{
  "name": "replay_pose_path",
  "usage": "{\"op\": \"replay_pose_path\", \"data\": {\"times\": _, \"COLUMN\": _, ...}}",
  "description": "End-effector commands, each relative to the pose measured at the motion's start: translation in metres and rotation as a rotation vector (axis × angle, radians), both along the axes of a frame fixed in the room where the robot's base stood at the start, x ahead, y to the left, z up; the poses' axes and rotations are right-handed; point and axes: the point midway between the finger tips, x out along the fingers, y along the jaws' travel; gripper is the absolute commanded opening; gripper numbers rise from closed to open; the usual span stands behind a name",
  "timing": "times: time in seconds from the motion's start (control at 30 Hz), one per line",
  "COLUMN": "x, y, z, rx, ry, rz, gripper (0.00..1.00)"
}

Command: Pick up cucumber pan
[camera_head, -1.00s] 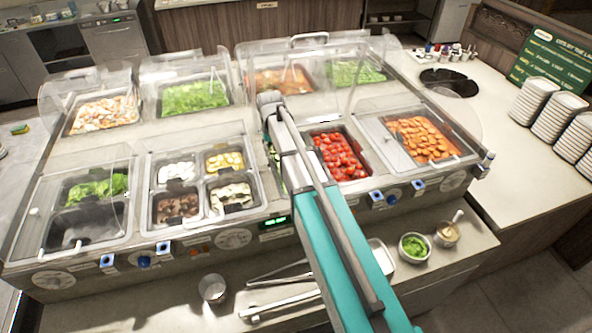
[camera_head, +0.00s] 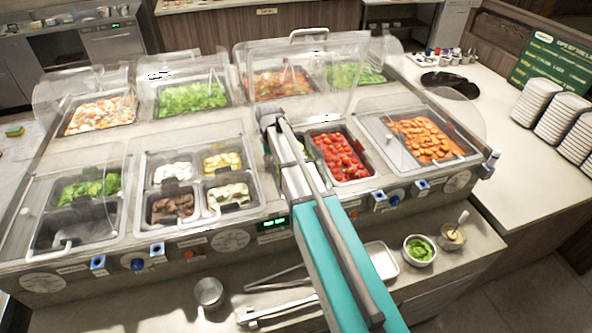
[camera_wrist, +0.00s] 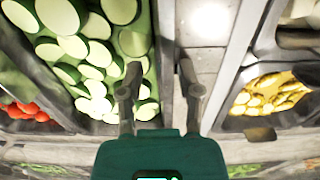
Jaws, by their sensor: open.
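The cucumber pan (camera_wrist: 165,40) is at the left of the wrist view, a metal pan full of pale green round slices. My gripper (camera_wrist: 159,68) is open, with its fingers apart over the pan's right wall. The left finger is over the slices and the right finger is over the counter strip beside the pan. I cannot tell how deep the fingers reach or whether they touch. In the head view, my arm hides most of the cucumber pan and the fingers.
A tomato pan (camera_head: 341,158) is right of my arm, and a pan of yellow food (camera_wrist: 268,95) is right of my gripper. Clear guards (camera_head: 300,70) stand over the bar. Tongs (camera_head: 280,308), a tray (camera_head: 381,262) and a green-filled bowl (camera_head: 419,250) are on the front shelf.

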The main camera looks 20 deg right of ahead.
Motion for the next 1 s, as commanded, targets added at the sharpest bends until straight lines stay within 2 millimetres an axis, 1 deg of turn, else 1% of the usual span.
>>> {"op": "replay_pose_path", "data": {"times": 0.3, "x": 0.0000, "y": 0.0003, "z": 0.0001, "rx": 0.000, "ry": 0.000, "rz": 0.000, "gripper": 0.46}}
{"op": "replay_pose_path", "data": {"times": 0.33, "x": 0.0000, "y": 0.0003, "z": 0.0001, "rx": 0.000, "ry": 0.000, "rz": 0.000, "gripper": 0.44}}
{"op": "replay_pose_path", "data": {"times": 0.47, "x": 0.0000, "y": 0.0004, "z": 0.0001, "rx": 0.000, "ry": 0.000, "rz": 0.001, "gripper": 0.20}}
{"op": "replay_pose_path", "data": {"times": 0.5, "x": 0.0000, "y": 0.0004, "z": 0.0000, "rx": 0.000, "ry": 0.000, "rz": 0.001, "gripper": 0.12}}
{"op": "replay_pose_path", "data": {"times": 0.57, "x": 0.0000, "y": 0.0005, "z": 0.0000, "rx": 0.000, "ry": 0.000, "rz": 0.001, "gripper": 0.01}}
{"op": "replay_pose_path", "data": {"times": 0.6, "x": 0.0000, "y": 0.0005, "z": 0.0000, "rx": 0.000, "ry": 0.000, "rz": 0.001, "gripper": 0.00}}
{"op": "replay_pose_path", "data": {"times": 1.0, "x": 0.0000, "y": 0.0003, "z": 0.0003, "rx": -0.001, "ry": 0.000, "rz": 0.001, "gripper": 0.00}}
